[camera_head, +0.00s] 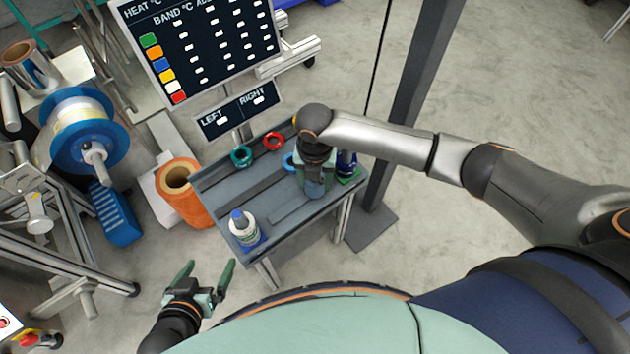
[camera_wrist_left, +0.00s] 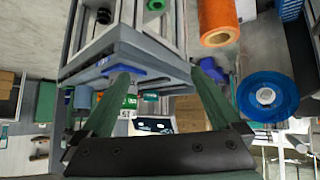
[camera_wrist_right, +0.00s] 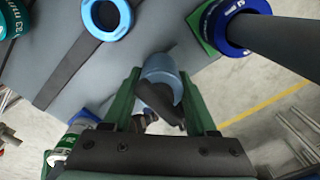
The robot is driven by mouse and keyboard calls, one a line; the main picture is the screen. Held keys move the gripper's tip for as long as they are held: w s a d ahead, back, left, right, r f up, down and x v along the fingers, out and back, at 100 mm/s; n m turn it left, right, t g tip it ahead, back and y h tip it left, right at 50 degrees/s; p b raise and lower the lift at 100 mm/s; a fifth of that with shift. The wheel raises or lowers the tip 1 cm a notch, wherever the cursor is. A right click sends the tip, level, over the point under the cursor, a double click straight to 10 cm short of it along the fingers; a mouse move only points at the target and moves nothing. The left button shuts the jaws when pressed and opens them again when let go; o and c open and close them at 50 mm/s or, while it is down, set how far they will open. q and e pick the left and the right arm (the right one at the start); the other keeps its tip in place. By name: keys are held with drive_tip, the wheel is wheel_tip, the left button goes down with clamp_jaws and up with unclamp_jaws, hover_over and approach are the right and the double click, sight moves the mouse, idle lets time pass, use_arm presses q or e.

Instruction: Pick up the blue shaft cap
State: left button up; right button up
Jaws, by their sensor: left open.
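The blue shaft cap (camera_wrist_right: 161,66), a dull blue cup-shaped piece with a dark opening, sits between the fingertips of my right gripper (camera_wrist_right: 160,78). The fingers are drawn in close against both sides of it. In the head view the cap (camera_head: 315,188) shows below my right gripper (camera_head: 315,170), over the right part of the grey cart top (camera_head: 222,188). I cannot tell whether it still touches the cart. My left gripper (camera_head: 203,275) is open and empty, low in front of the cart; its fingers (camera_wrist_left: 160,80) also show in the left wrist view.
A teal ring (camera_head: 241,156), a red ring (camera_head: 273,141) and a light blue ring (camera_wrist_right: 107,14) lie on the cart. A white bottle (camera_head: 243,230) stands at its front left corner. A dark blue collar (camera_wrist_right: 232,20) is at the right. A dark post (camera_head: 415,90) rises beside the cart.

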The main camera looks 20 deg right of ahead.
clamp_jaws()
idle(0.4)
